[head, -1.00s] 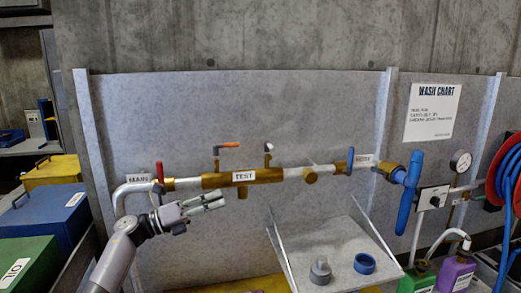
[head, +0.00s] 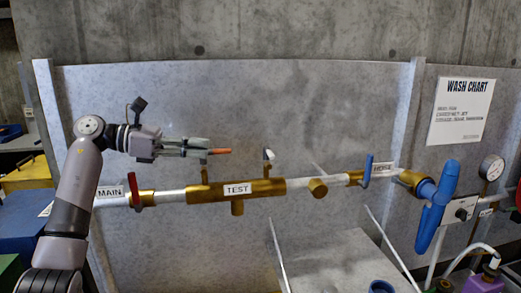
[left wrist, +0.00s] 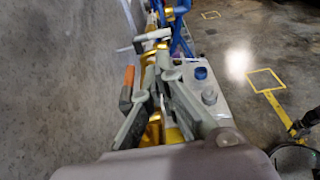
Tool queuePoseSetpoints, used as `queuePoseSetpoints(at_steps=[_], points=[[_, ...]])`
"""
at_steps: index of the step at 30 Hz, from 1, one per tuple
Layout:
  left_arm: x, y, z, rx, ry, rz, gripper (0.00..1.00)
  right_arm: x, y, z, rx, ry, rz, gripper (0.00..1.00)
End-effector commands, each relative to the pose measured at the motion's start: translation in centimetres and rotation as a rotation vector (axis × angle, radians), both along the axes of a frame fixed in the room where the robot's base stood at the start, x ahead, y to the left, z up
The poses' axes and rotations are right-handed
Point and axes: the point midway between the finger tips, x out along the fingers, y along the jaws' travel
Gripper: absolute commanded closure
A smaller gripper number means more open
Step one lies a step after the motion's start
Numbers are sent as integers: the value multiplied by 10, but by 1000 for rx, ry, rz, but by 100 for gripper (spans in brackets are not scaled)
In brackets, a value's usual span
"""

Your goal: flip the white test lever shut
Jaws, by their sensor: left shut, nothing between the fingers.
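The white test lever (head: 268,155) stands up from the right part of the brass TEST pipe section (head: 264,187). A pale bar, probably the same lever, shows in the left wrist view (left wrist: 150,37). An orange-tipped lever (head: 219,151) lies level above the left part of that section; its orange end also shows in the left wrist view (left wrist: 129,75). My left gripper (head: 205,147) is shut and empty above the pipe, left of the white lever and apart from it. Its fingers overlap the orange-tipped lever's grey part, and I cannot tell whether they touch. My right gripper is not in view.
A red lever (head: 134,190) stands by the MAIN label on the left. A blue lever (head: 367,170) stands by the right-hand label, before a big blue handle (head: 436,206). A grey panel (head: 330,110) rises close behind the pipe.

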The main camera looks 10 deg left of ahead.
Motion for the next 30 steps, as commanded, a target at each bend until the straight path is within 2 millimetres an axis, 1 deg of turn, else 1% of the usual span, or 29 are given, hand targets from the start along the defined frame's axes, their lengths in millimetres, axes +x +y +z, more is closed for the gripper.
queuePoseSetpoints(at_steps=[9,11,14,17,22,30], points=[[0,0,0,0,-1,0,100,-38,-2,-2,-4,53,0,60],[0,-1,0,0,0,0,100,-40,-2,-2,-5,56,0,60],[2,-7,0,-1,0,-3,100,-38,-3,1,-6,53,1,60],[7,-18,-2,-2,1,-4,100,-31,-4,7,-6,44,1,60],[20,-51,-6,-4,1,-6,100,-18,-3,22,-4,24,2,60],[41,-100,-17,-4,2,-4,100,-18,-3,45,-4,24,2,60]])
